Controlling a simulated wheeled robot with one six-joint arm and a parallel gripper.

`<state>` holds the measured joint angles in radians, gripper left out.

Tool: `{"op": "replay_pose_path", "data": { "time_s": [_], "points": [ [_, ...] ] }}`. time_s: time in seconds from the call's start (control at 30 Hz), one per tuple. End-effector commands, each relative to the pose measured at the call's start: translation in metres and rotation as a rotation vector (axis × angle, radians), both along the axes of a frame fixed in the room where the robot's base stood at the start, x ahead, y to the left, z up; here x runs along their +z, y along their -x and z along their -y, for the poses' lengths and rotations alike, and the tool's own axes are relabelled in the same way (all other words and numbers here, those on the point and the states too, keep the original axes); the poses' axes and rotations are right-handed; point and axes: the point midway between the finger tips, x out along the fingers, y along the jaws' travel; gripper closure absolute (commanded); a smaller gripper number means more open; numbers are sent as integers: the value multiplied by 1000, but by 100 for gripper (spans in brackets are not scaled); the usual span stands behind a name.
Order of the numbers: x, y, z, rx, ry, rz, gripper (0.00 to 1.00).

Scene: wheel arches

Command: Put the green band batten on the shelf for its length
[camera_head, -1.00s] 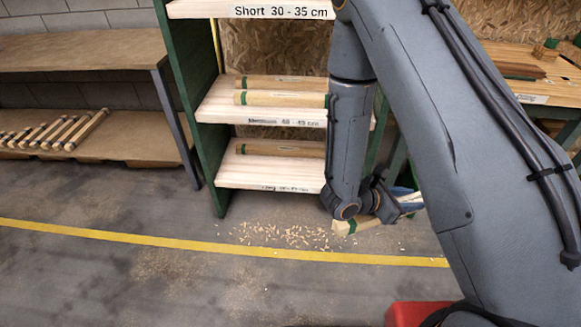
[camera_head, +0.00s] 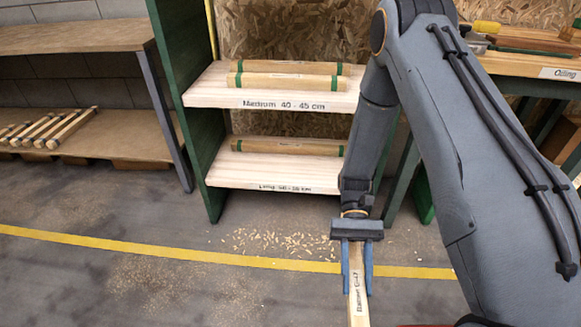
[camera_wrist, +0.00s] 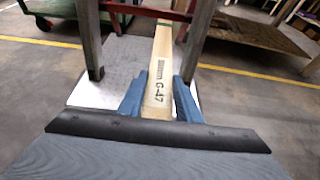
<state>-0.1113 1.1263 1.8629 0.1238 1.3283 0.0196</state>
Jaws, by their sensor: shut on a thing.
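My gripper (camera_head: 357,283) is shut on a pale wooden batten (camera_head: 358,312) in front of the shelf unit. The batten runs toward the bottom edge of the head view, where its end is cut off. In the wrist view, the batten (camera_wrist: 160,72) lies between my blue fingers (camera_wrist: 157,100), reads what looks like "G-47", and has a green band (camera_wrist: 164,22) toward its far end. The middle shelf (camera_head: 220,94), labelled "Medium 40 - 45 cm", bears two green-banded battens. The lower shelf (camera_head: 225,176) bears one; its label seems to read "Long".
A brown rack (camera_head: 95,138) with several battens stands at the left. A bench labelled "Oiling" (camera_head: 560,73) stands at the right. Wood shavings (camera_head: 280,243) and a yellow floor line (camera_head: 180,252) lie before the shelves. The floor at left is clear.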

Motion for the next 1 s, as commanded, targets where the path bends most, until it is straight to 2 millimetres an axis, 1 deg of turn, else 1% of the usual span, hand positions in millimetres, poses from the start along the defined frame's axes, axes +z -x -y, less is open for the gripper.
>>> {"op": "replay_pose_path", "data": {
  "time_s": [0.03,0.07,0.1,0.17,0.2,0.27,0.3,0.37,0.4,0.47,0.5,0.57,0.6,0.67,0.7,0.8,0.9,1.0],
  "points": [
    [-19,-13,-20,-100,-1,0,100],
    [-25,-20,-33,-162,0,0,100],
    [-33,-32,-50,-244,-1,2,100],
    [-44,-51,-75,-369,-1,1,100],
    [-50,-66,-92,-451,-1,1,100],
    [-59,-90,-115,-573,-1,1,100],
    [-64,-108,-130,-654,-2,2,100],
    [-69,-136,-149,-771,-2,2,100],
    [-72,-156,-162,-848,-3,3,100],
    [-75,-187,-178,-961,-3,1,100],
    [-77,-208,-187,-1036,-3,1,100],
    [-77,-240,-199,-1143,-4,2,100],
    [-77,-261,-205,-1209,-5,2,100],
    [-75,-289,-211,-1301,-4,1,100],
    [-74,-307,-214,-1356,-3,2,100],
    [-69,-343,-218,-1467,-4,1,100],
    [-65,-367,-219,-1540,-3,0,100],
    [-63,-380,-219,-1577,-2,-1,100]
  ]
}}
